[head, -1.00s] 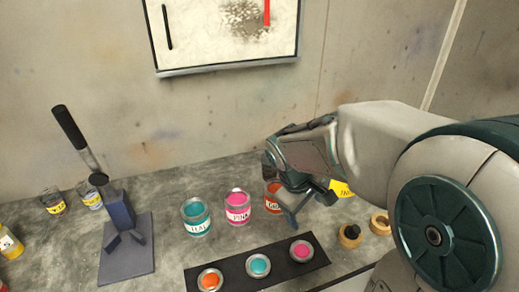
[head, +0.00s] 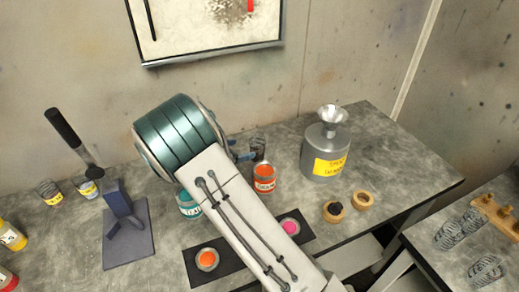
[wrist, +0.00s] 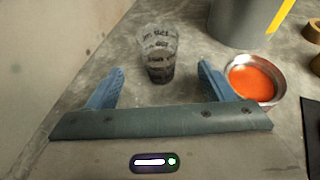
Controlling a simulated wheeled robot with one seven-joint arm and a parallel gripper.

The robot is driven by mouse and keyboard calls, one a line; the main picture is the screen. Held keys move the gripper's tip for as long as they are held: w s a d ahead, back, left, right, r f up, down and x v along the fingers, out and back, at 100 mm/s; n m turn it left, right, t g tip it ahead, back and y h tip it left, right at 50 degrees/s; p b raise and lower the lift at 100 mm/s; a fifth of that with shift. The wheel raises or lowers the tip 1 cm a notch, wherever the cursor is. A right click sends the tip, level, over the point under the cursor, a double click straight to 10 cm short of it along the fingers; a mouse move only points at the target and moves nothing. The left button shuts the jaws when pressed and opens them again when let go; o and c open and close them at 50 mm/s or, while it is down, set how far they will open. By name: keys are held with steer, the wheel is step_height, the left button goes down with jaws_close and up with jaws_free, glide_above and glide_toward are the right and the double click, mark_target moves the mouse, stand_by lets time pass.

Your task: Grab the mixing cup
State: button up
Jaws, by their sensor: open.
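The mixing cup (wrist: 158,48) is a clear cup with dark printed markings, upright on the grey bench. In the wrist view it stands ahead of my gripper (wrist: 160,74), roughly centred between the two blue fingers. My gripper is open and empty, and its fingertips lie just short of or beside the cup's base; the exact gap is unclear. In the head view the cup (head: 258,146) shows small behind the orange can, and my arm hides most of the gripper except a bit of blue finger.
The open orange paint can (wrist: 252,80) stands close beside my right finger. A grey drum with a funnel (head: 326,152) stands right of the cup. The teal can (head: 188,206) is partly behind my arm. A press-like stand (head: 125,225) is at left. The wall is behind.

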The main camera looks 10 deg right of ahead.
mark_target(251, 146)
steer(key=p+x, duration=0.2)
steer(key=x, duration=0.4)
steer(key=shift+w+a+f, duration=0.1)
steer(key=shift+a, duration=0.1)
steer(key=x, duration=0.1)
steer(key=p+x, duration=0.1)
steer(key=x, duration=0.1)
steer(key=p+x, duration=0.1)
steer(key=shift+w+d, duration=0.2)
steer(key=shift+d, duration=0.25)
steer(key=shift+w+d+f, duration=0.1)
steer(key=shift+w+d, duration=0.1)
steer(key=shift+d, duration=0.05)
steer(key=c, duration=1.1)
